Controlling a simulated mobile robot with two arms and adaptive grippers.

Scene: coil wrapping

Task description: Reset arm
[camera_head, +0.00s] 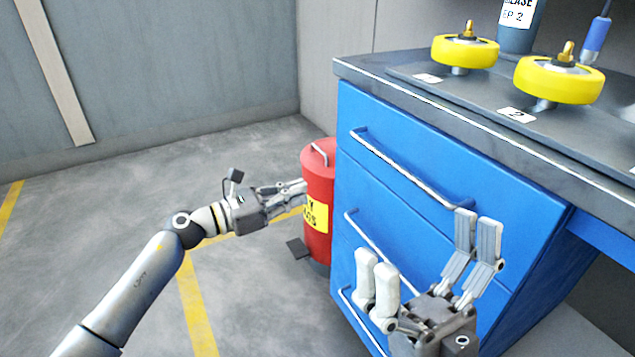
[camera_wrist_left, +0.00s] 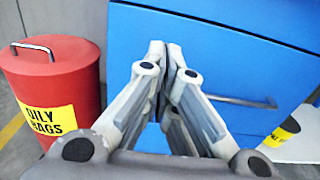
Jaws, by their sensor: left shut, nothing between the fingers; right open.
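My left gripper (camera_head: 303,187) is shut and empty in the head view, in front of the red bin and left of the blue drawer cabinet. In the left wrist view its fingers (camera_wrist_left: 164,50) are together, pointing at the blue cabinet front (camera_wrist_left: 225,60). Whether they touch the cabinet I cannot tell. My right gripper (camera_head: 425,255) is open and empty at the lower right of the head view, its fingers pointing up in front of the cabinet drawers (camera_head: 440,170).
A red bin (camera_head: 318,175) labelled for oily rags stands beside the cabinet; it also shows in the left wrist view (camera_wrist_left: 60,85). Two yellow wheels (camera_head: 465,50) (camera_head: 558,80), a dark container (camera_head: 520,30) and a blue-handled tool (camera_head: 596,38) are on the dark worktop (camera_head: 450,105). Floor at left is clear.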

